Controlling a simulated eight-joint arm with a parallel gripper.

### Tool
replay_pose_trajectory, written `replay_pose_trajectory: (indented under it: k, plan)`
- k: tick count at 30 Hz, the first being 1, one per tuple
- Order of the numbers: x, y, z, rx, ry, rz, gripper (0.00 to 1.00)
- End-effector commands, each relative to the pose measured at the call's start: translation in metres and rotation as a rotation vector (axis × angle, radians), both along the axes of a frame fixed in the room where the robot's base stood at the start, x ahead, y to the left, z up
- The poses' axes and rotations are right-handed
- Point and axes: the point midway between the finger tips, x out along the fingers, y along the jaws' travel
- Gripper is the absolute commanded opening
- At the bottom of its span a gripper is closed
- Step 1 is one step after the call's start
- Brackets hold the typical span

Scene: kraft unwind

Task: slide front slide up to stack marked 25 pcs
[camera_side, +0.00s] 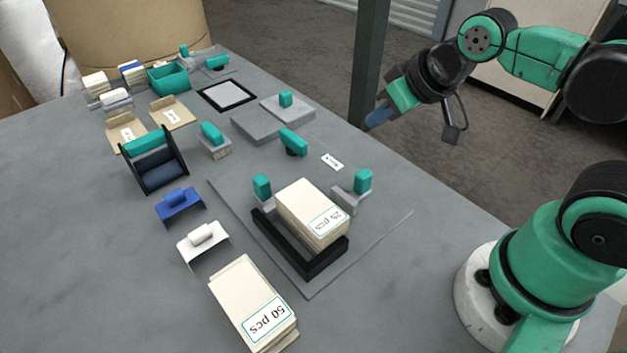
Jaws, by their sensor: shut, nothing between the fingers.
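The stack marked 25 pcs (308,212) is a pile of cream sheets with a label, lying on a grey base plate (375,235). A black L-shaped fence (315,266) runs along its near and left sides. A teal-knobbed grey slide (363,182) stands at its right, close to the stack; contact is unclear. Another teal-knobbed slide (262,187) stands at its upper left. A teal handle on a dark block (293,142) stands behind the stack, apart from it. Which one is the front slide is not clear. My gripper (378,115) is shut and empty, raised beyond the table's right edge.
A stack marked 50 pcs (248,300) lies at the near edge. White (203,240) and blue (180,205) brackets and a black-sided holder (153,162) stand left. Grey blocks (257,126) lie behind. A dark post (369,60) rises near my gripper. The left foreground tabletop is clear.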

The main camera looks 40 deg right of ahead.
Motion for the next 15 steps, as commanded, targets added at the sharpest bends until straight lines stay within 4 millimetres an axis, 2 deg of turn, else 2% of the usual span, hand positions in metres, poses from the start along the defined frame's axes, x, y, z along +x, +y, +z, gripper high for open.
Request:
replay_pose_trajectory:
  k: [1,4,6,7,11,15]
  plan:
    - [0.0,0.0,0.0,0.0,0.0,0.0,0.06]
    - [0.0,0.0,-0.001,-0.021,0.015,0.031,0.34]
    - [0.001,0.001,-0.003,-0.071,0.052,0.11,0.54]
    - [0.002,0.002,-0.005,-0.103,0.077,0.163,0.58]
    - [0.005,0.005,-0.016,-0.269,0.22,0.501,0.58]
    - [0.006,0.009,-0.032,-0.407,0.368,0.936,0.58]
